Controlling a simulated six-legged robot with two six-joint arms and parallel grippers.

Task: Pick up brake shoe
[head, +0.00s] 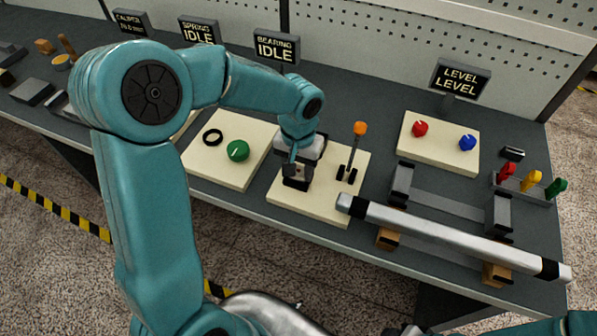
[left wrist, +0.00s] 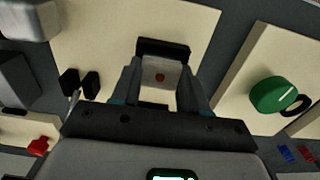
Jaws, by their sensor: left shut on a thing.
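My left gripper (head: 297,170) is low over the cream board (head: 320,208) in the middle of the bench. In the left wrist view its two fingers (left wrist: 160,88) are closed on the sides of a small pale grey block with a red dot (left wrist: 161,70), which I take to be the brake shoe. A black bar (left wrist: 163,47) lies across the block's far end. In the head view the gripper hides most of the block, and a dark part shows under the fingers. I cannot tell whether the block is clear of the board. My right gripper does not show.
An orange-topped lever (head: 359,129) stands just right of my left gripper. A board with a green knob (head: 238,151) and black ring (head: 213,137) lies left. A long silver bar (head: 445,233) crosses the right front. A board with red (head: 420,128) and blue knobs (head: 467,142) lies behind.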

